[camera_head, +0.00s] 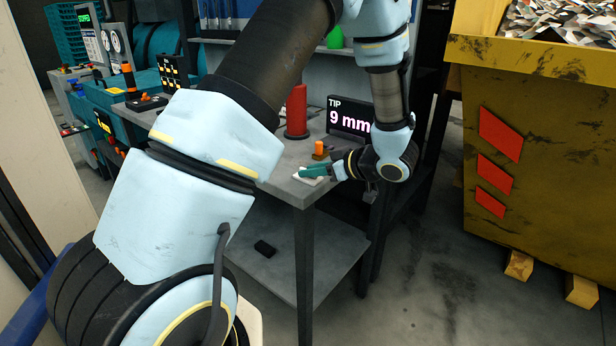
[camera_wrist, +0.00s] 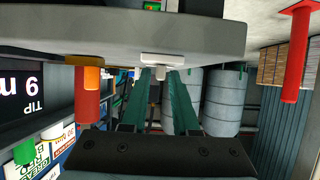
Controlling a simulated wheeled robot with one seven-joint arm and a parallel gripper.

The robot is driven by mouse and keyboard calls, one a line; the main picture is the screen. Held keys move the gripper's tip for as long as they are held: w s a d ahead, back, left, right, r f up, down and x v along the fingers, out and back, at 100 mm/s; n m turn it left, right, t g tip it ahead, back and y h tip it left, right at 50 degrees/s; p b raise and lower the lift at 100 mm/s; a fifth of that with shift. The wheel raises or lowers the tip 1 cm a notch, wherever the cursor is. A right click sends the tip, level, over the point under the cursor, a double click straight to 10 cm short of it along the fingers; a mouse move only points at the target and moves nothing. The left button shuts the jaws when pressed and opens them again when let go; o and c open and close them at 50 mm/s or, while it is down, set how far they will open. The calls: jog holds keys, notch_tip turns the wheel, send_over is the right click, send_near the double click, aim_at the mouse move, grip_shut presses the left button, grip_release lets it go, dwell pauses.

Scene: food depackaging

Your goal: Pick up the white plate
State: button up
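The white plate (camera_head: 307,179) is a small flat piece lying on the grey table near its front corner. In the wrist view, which is upside down, the white plate (camera_wrist: 163,57) shows just beyond my fingertips, with a small pale stub on it between them. My gripper (camera_head: 312,171) has green fingers and reaches in from the right, low over the plate. In the wrist view my gripper (camera_wrist: 160,75) has its two fingers apart with a narrow gap. I cannot tell whether they touch the stub or the plate.
An orange-topped piece (camera_head: 319,150) and a red cylinder (camera_head: 296,110) stand on the grey table (camera_head: 268,165) behind the plate. A black display (camera_head: 349,118) reads "TIP 9 mm". A yellow scrap container (camera_head: 540,160) stands to the right. A dark object (camera_head: 264,248) lies on the lower shelf.

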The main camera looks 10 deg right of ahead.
grip_shut()
dwell(1.0)
